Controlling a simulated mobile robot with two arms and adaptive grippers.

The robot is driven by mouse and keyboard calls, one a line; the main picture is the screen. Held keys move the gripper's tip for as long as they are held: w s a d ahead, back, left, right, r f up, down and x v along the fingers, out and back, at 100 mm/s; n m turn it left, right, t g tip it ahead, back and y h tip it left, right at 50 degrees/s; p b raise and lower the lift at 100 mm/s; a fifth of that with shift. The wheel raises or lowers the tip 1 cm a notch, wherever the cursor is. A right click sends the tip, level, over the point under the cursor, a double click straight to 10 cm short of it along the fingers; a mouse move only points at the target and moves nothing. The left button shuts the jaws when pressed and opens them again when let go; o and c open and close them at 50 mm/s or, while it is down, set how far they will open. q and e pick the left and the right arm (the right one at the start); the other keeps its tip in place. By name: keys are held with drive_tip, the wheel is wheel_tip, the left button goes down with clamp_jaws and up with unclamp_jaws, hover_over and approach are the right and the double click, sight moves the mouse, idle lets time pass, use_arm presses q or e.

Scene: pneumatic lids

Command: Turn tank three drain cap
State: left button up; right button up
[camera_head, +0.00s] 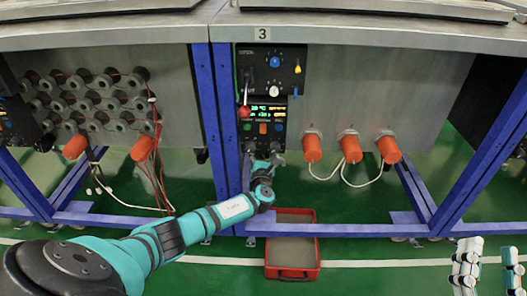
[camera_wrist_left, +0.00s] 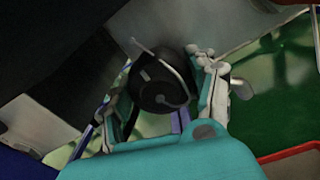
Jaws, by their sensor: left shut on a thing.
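Tank three, with a "3" label (camera_head: 262,33) on its top edge, stands in the middle of the head view. My left gripper (camera_head: 264,166) is below its control panel, partly hidden by my own wrist. In the left wrist view, the dark round drain cap (camera_wrist_left: 160,82) with a thin light handle or strap sits between the fingers of my left gripper (camera_wrist_left: 165,95), which are shut on it. The cap itself cannot be made out in the head view. My right gripper (camera_head: 488,265) is at the bottom right corner, its fingers wide apart and empty.
The control panel (camera_head: 268,95) has knobs and a red-tipped lever. Several orange capped fittings (camera_head: 349,147) stick out below the tank. Blue frame legs (camera_head: 205,120) flank the arm. A red tray (camera_head: 292,272) lies on the green floor under my left arm.

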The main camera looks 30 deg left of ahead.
use_arm(q)
drive_tip(key=o, duration=1.2)
drive_tip(key=shift+c, duration=0.2)
drive_tip(key=v, duration=1.2)
drive_tip(key=shift+s, duration=0.1)
